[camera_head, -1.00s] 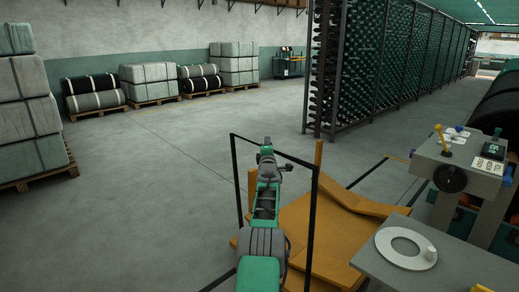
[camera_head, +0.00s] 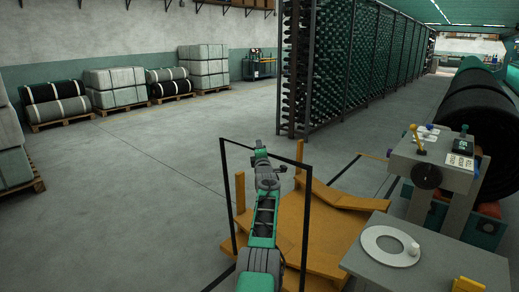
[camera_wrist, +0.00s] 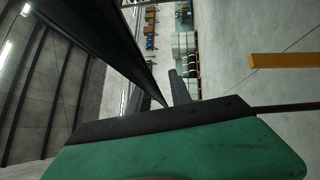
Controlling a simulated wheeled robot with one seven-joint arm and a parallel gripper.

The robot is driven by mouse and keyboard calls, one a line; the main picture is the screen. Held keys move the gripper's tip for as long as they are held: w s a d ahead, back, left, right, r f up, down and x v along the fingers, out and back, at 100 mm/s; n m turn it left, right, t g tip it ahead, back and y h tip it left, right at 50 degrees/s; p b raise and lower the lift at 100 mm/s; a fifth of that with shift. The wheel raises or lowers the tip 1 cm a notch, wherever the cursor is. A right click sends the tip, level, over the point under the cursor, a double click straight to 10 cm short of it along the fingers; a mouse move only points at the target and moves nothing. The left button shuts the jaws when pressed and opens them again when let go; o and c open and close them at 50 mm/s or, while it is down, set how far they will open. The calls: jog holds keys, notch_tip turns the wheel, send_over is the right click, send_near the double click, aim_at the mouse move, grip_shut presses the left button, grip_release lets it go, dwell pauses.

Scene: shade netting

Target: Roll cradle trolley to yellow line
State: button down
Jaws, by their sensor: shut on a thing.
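The cradle trolley (camera_head: 335,215) is a low orange platform with raised sloping sides and orange posts, in front of me in the head view. Its black push frame (camera_head: 308,205) stands upright on the near side. My gripper (camera_head: 261,151) is shut on the top bar of that frame. In the wrist view, a black bar (camera_wrist: 290,107) runs out to the right from my green gripper, and an orange post (camera_wrist: 285,60) shows beyond. A short thin yellow strip (camera_head: 373,156) shows on the floor past the trolley. My arm hides part of the trolley's near left side.
A grey control stand (camera_head: 440,170) and a grey table (camera_head: 440,262) with a white ring (camera_head: 391,246) are close on the right. A large black roll (camera_head: 483,125) lies behind them. A tall bobbin rack (camera_head: 350,70) stands ahead. The floor on the left is open, with pallets of bales (camera_head: 115,88) beyond.

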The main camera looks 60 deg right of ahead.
jog(key=shift+w+a+f, duration=0.1)
jog(key=shift+w+f, duration=0.05)
jog(key=shift+w, duration=0.05)
jog(key=c, duration=1.6)
grip_release()
jog(key=shift+o, duration=1)
jog(key=shift+w+a, duration=0.1)
jog(key=shift+w, duration=0.15)
jog(key=shift+o, duration=1.2)
jog(key=shift+s, duration=0.25)
jog(key=shift+s+b, duration=0.15)
jog(key=shift+b, duration=0.3)
jog(key=b+v, duration=0.2)
jog(key=shift+a+b, duration=0.15)
jog(key=shift+b, duration=0.15)
jog(key=shift+v, duration=2.55)
